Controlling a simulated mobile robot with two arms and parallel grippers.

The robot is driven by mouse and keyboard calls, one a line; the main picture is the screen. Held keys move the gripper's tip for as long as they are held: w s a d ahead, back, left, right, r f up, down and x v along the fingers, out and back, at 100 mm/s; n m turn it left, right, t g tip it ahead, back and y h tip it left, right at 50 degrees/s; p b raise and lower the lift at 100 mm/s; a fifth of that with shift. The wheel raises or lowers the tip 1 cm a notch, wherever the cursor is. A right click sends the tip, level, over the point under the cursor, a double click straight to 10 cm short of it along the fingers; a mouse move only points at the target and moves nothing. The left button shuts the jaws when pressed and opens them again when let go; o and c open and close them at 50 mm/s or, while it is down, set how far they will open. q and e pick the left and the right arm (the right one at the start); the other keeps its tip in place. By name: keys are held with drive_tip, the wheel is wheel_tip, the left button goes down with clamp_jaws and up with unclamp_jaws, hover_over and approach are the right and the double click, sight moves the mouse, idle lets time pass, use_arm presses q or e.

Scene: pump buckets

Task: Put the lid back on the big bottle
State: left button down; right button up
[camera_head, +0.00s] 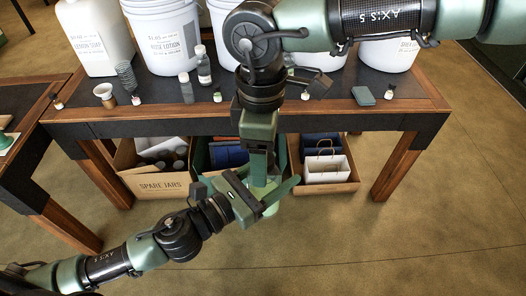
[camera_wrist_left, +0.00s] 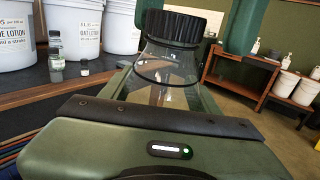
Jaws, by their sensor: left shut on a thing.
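The big bottle (camera_wrist_left: 165,68) is clear and rounded, with a black ribbed lid (camera_wrist_left: 174,27) at its top in the left wrist view. The lid sits at the neck; I cannot tell whether it is screwed down. My left gripper (camera_head: 267,192) is shut on the bottle, in front of the table and clear of the floor. My right gripper (camera_head: 261,168) comes down from above. Its two green fingers (camera_wrist_left: 198,25) stand apart on either side of the lid, with a gap showing on the right. In the head view my grippers hide most of the bottle and lid.
The table (camera_head: 430,122) carries white buckets (camera_head: 163,35), a jug (camera_head: 95,35), small bottles (camera_head: 204,66) and a green block (camera_head: 363,96). Below stand a cardboard box of jars (camera_head: 155,182) and a box with a white bag (camera_head: 325,185). Floor in front is clear.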

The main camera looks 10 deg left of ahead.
drive_tip(key=shift+r, duration=0.15)
wheel_tip(320, 180, up, 12)
drive_tip(key=shift+w, duration=0.15)
idle(0.3)
drive_tip(key=shift+a, duration=0.1)
idle(0.4)
